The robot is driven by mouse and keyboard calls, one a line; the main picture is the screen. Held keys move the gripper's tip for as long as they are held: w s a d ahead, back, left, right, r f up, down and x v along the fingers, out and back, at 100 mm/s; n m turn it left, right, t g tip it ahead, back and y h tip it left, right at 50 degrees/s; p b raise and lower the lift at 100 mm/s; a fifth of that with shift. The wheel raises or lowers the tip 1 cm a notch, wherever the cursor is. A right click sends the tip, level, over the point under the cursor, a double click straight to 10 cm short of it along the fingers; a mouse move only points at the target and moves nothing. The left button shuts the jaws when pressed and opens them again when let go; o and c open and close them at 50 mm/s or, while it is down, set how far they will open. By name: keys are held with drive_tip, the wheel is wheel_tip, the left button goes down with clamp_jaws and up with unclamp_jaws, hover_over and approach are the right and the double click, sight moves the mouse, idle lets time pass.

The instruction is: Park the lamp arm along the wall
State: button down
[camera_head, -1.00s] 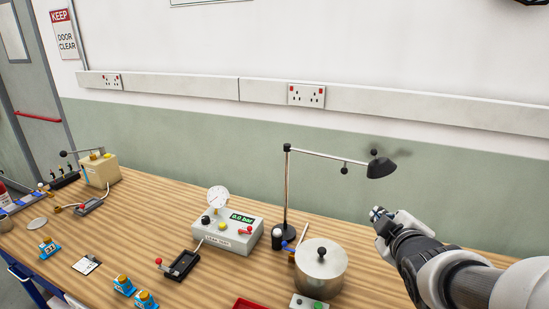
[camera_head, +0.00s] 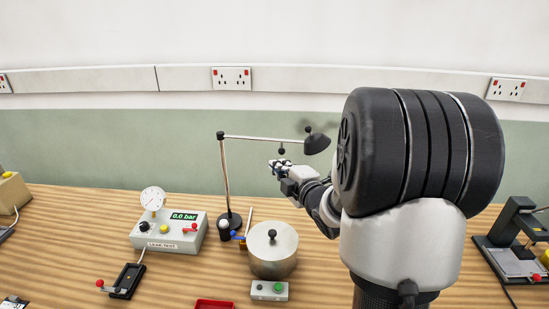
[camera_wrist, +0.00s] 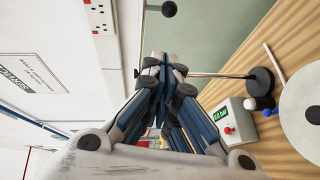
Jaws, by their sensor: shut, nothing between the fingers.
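The lamp stands on the bench on an upright post (camera_head: 226,180) with a round dark base (camera_head: 230,222). Its thin arm (camera_head: 262,138) reaches right from the post top to a black shade (camera_head: 317,143), in front of the wall. A small black knob (camera_head: 281,151) hangs below the arm; a black ball on a short rod, seemingly this knob, shows in the wrist view (camera_wrist: 168,9). My gripper (camera_head: 281,165) is shut and empty, just below the knob in the head view; I cannot tell if they touch. In the wrist view its fingers (camera_wrist: 165,68) hide the post's upper part.
A leak-test box (camera_head: 168,232) with a gauge stands left of the lamp. A lidded metal pot (camera_head: 272,250) stands in front, with a green-button box (camera_head: 269,290) before it. A black fixture (camera_head: 515,240) is at far right. A socket trunking (camera_head: 190,78) runs along the wall.

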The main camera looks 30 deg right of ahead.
drive_tip(key=w+d+f, duration=0.1)
drive_tip(key=w+d, duration=0.2)
drive_tip(key=w, duration=0.3)
drive_tip(key=shift+w+d+f+b, duration=0.2)
drive_tip(key=shift+w+d+b, duration=0.1)
drive_tip(key=shift+d, duration=0.1)
drive_tip(key=shift+w+d+b, duration=0.35)
drive_tip(key=shift+d+b, duration=0.2)
drive_tip(key=shift+d, duration=0.05)
drive_tip(key=shift+a, duration=0.1)
